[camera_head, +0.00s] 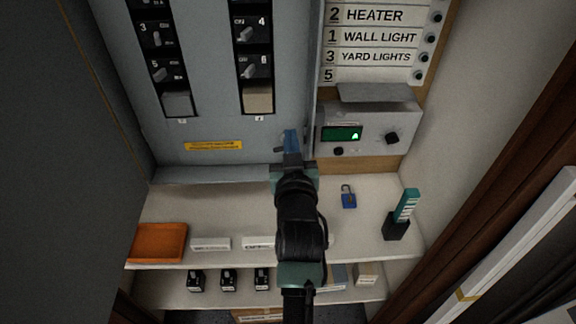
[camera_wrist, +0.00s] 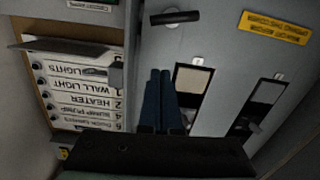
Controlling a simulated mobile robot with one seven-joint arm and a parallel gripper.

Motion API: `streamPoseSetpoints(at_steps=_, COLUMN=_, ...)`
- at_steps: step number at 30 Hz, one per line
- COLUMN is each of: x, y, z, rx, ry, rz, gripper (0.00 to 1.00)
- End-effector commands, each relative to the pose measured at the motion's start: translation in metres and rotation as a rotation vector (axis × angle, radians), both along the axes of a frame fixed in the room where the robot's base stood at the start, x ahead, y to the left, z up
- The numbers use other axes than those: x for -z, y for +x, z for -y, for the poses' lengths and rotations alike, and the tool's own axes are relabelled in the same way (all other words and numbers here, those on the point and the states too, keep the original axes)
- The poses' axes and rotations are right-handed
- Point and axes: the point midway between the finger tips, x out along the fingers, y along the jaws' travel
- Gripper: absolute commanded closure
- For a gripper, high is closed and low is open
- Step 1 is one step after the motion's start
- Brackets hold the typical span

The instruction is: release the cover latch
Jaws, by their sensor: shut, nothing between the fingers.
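The grey breaker panel cover (camera_head: 215,125) fills the upper middle of the head view, with a yellow label (camera_head: 213,145) near its lower edge. In the wrist view the dark bar-shaped cover latch (camera_wrist: 176,17) lies roughly level across the picture on the grey cover. In the head view a small dark end of it (camera_head: 279,149) shows just left of my fingers. My gripper (camera_head: 291,139) is shut and empty in front of the cover's lower right part. In the wrist view its blue fingertips (camera_wrist: 160,74) point toward the latch, with a visible gap in the picture. Contact cannot be told from the head view.
A grey box with a green display (camera_head: 342,133) and knob stands right of the cover, below a label board (camera_head: 375,38). The shelf (camera_head: 200,268) holds an orange tray (camera_head: 158,243), a blue padlock (camera_head: 348,198) and a teal-topped item (camera_head: 406,207). A wall bounds the right.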

Motion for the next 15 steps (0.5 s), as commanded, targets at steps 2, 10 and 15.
streamPoseSetpoints(at_steps=2, x=0.006, y=-0.017, z=0.0, rx=0.001, ry=-0.001, rz=-0.005, gripper=1.0)
streamPoseSetpoints(at_steps=10, x=0.005, y=-0.063, z=0.0, rx=0.001, ry=0.0, rz=-0.006, gripper=1.0)
streamPoseSetpoints(at_steps=15, x=0.003, y=-0.082, z=-0.001, rx=0.001, ry=0.0, rz=-0.006, gripper=1.0)
